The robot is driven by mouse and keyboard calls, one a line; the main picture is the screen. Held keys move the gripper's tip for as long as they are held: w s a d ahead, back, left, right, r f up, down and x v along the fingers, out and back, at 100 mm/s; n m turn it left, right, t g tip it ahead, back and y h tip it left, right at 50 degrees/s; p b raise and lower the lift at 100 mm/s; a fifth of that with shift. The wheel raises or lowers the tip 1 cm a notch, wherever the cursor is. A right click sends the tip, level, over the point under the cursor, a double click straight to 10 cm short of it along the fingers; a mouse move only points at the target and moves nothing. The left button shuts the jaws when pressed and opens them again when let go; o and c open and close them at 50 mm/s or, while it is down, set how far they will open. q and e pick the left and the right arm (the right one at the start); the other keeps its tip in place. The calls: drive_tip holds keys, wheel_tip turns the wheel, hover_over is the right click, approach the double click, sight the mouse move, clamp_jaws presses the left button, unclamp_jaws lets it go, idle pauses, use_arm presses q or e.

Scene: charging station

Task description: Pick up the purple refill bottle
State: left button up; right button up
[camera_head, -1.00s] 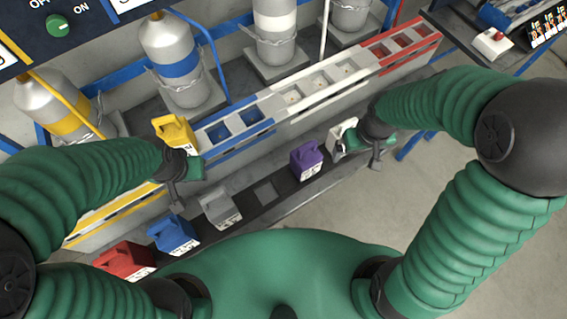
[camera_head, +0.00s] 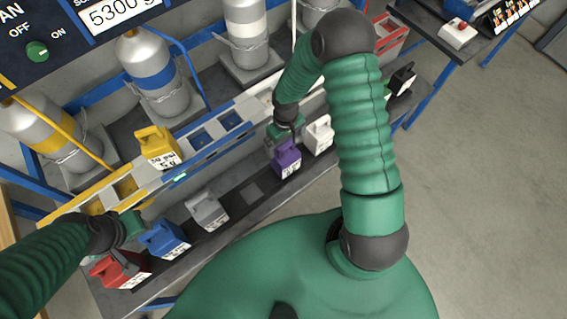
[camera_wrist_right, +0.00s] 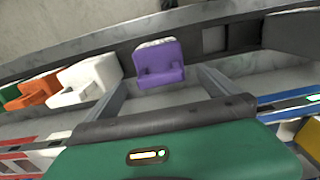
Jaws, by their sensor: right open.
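The purple refill bottle (camera_head: 287,160) stands upright on the dark front shelf, partly covered from above by my right gripper (camera_head: 285,133). In the right wrist view the purple bottle (camera_wrist_right: 160,63) lies between the two grey fingers of my right gripper (camera_wrist_right: 162,78). The fingers are apart, one on each side of the bottle, with gaps; I see no grip on it. My left gripper (camera_head: 132,226) is at the lower left, beside the blue bottle (camera_head: 165,240) and above the red bottle (camera_head: 120,269); its fingers are not clear.
A white bottle (camera_head: 318,135) stands close to the right of the purple one, and a grey bottle (camera_head: 207,210) stands farther left. A yellow bottle (camera_head: 157,146) sits on the slotted rack behind. Gas cylinders (camera_head: 152,70) stand at the back. A black bottle (camera_head: 401,79) is farther right.

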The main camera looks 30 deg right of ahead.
sight(285, 152)
wheel_tip(285, 152, down, 2)
drive_tip(key=shift+d, duration=0.1)
wheel_tip(285, 152, down, 5)
drive_tip(key=shift+r+p, duration=0.1)
drive_tip(key=shift+p, duration=0.85)
drive_tip(key=c, duration=2)
